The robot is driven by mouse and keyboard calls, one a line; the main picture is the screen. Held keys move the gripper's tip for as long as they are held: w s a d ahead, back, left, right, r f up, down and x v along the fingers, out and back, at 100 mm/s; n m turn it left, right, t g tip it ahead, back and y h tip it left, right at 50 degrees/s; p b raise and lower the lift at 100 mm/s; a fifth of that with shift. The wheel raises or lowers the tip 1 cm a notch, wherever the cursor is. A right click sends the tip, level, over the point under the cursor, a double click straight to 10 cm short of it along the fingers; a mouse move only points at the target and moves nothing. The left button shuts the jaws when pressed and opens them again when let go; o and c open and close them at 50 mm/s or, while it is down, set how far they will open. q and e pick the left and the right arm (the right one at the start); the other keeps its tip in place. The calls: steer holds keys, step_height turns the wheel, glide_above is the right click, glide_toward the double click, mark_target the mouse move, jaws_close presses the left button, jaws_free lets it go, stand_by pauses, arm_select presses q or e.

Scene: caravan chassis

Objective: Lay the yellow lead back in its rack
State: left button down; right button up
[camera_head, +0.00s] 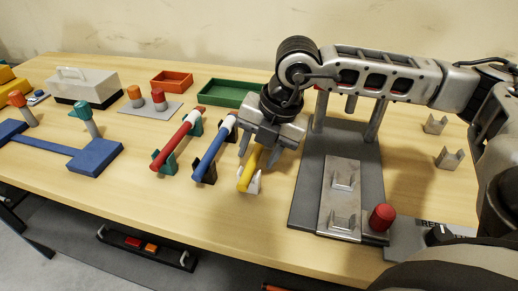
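The yellow lead (249,170) is a short bar lying lengthwise between the blue lead and the grey board. Its near end is at a white cradle (255,185); I cannot tell whether it is fully seated there. Its far part is hidden under my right gripper (260,153), which points down over it with one finger on each side. I cannot tell whether the fingers press on it. The blue lead (212,150) lies in black cradles and the red lead (172,147) in teal cradles to the left. My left gripper is not in view.
A grey board (307,195) with posts, metal clips and a red knob (382,217) stands close on the right. A green tray (228,93) and a red tray (172,80) are behind. Bare table lies in front of the leads.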

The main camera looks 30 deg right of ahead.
steer(key=v, duration=1.6)
